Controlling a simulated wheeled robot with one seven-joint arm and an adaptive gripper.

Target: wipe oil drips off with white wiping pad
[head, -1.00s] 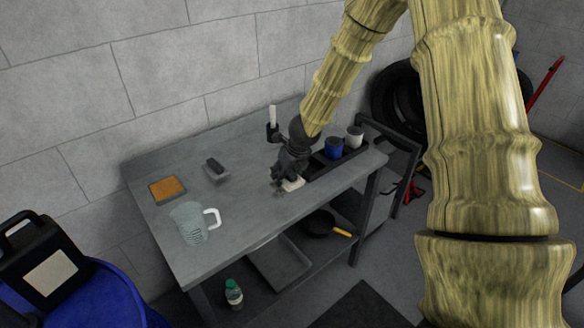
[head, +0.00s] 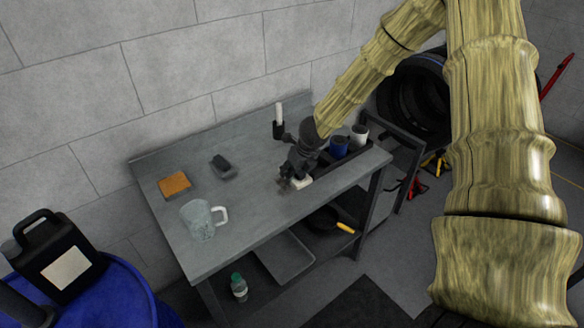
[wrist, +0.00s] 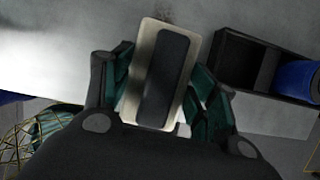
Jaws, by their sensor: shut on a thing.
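My gripper (head: 297,178) is shut on the white wiping pad (head: 303,183) at the right half of the grey workbench (head: 240,222). In the wrist view, the gripper's fingers (wrist: 158,92) sit on both sides of the dark grip on the pad's back, and the pale pad (wrist: 150,34) shows around it. The pad is at or very close to the bench top; exact contact cannot be told. A dark smudge, apparently oil drips (head: 284,182), shows beside the gripper at its left. A faint dark smear also shows beyond the pad in the wrist view. The bench under the pad is hidden.
A black tray (wrist: 238,63) with a blue cup (head: 339,147) and a white cup (head: 359,136) stands right of the gripper. A clear jug (head: 201,221), an orange sponge-like block (head: 174,184) and a dark block (head: 223,167) stand left. A white stick in a black holder (head: 279,122) stands behind.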

